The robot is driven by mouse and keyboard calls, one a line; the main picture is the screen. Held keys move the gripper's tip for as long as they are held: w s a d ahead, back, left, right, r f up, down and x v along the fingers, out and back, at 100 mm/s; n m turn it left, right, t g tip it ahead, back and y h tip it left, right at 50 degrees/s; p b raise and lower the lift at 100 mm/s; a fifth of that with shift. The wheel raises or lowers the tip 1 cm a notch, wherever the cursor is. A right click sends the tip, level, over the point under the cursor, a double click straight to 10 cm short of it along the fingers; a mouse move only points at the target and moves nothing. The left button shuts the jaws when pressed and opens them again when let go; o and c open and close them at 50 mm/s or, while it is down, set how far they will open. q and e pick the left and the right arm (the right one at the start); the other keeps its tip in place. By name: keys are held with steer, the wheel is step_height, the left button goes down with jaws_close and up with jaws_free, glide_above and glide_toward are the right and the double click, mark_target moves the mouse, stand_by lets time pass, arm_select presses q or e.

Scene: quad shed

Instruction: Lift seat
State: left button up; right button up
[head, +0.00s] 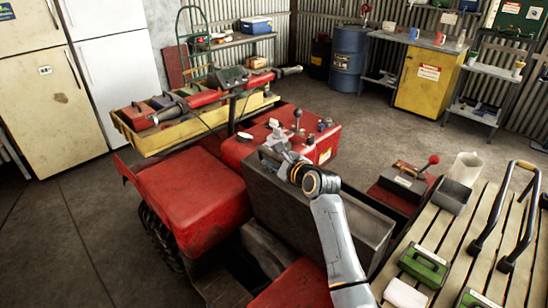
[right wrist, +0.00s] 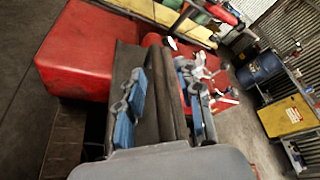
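The quad's seat (head: 305,205) is a dark grey slab between the red bodywork parts. It appears tipped up, with its broad face towards me and a dark gap below it. My right gripper (head: 280,155) is at the top far end of the seat. In the right wrist view, the blue-padded fingers (right wrist: 163,85) stand apart, one on each side of the seat's edge (right wrist: 165,115), and the slab fills the space between them. The exact contact at the pads is hard to see. My left gripper is not in view.
The red fender (head: 190,200) is left of the seat, and the red tank with levers (head: 280,140) is behind it. A slatted bench (head: 450,235) with green-and-white boxes is at the right. A blue drum (head: 350,58) and yellow cabinet (head: 428,78) stand at the back.

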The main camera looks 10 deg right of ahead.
jaws_close()
steer(key=w+d+r, duration=0.1)
steer(key=w+d, duration=0.2)
steer(key=d, duration=0.2)
steer(key=shift+w+d+r+p, duration=0.25)
steer(key=shift+p, duration=0.05)
jaws_free()
